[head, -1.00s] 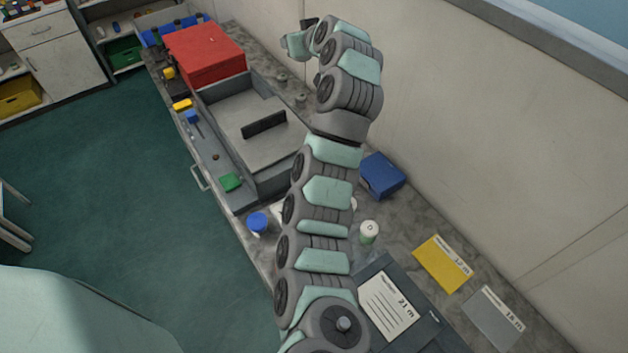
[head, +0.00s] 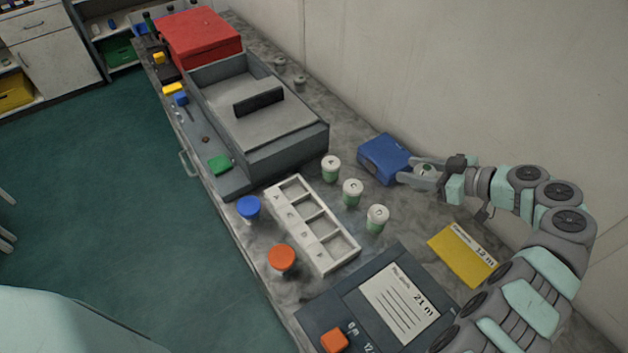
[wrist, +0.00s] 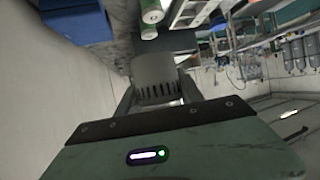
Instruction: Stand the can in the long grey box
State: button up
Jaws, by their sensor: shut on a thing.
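My gripper (head: 424,169) is at the right of the bench, beside the blue box, shut on a can (head: 427,170) with a pale top. In the wrist view, a pale grey can (wrist: 155,78) with dark slots sits between the fingers (wrist: 155,98). My fingers hide part of it. The long grey box (head: 285,150) stands open on the bench to the left, apart from my gripper.
Three white-lidded green jars (head: 352,192) stand beside a white compartment tray (head: 318,243). The blue box (head: 384,158) is close to my gripper. A yellow card (head: 462,256) and dark panel (head: 345,300) lie nearer. Blue (head: 249,208) and orange (head: 282,258) knobs line the front edge. A wall runs behind.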

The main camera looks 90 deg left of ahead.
jog(key=w+d, duration=0.1)
jog(key=d, duration=0.1)
jog(key=w+d+b, duration=0.1)
jog(key=w, duration=0.1)
jog(key=shift+d+f, duration=0.35)
jog(key=b, duration=0.2)
send_over(405, 236)
notch_tip(405, 236, down, 16)
jog(key=shift+r, duration=0.25)
jog(key=shift+s+f+b, duration=0.1)
jog(key=shift+f+b, duration=0.65)
jog(key=shift+f, duration=1.55)
jog(key=shift+f, duration=0.1)
jog(key=o, duration=1.4)
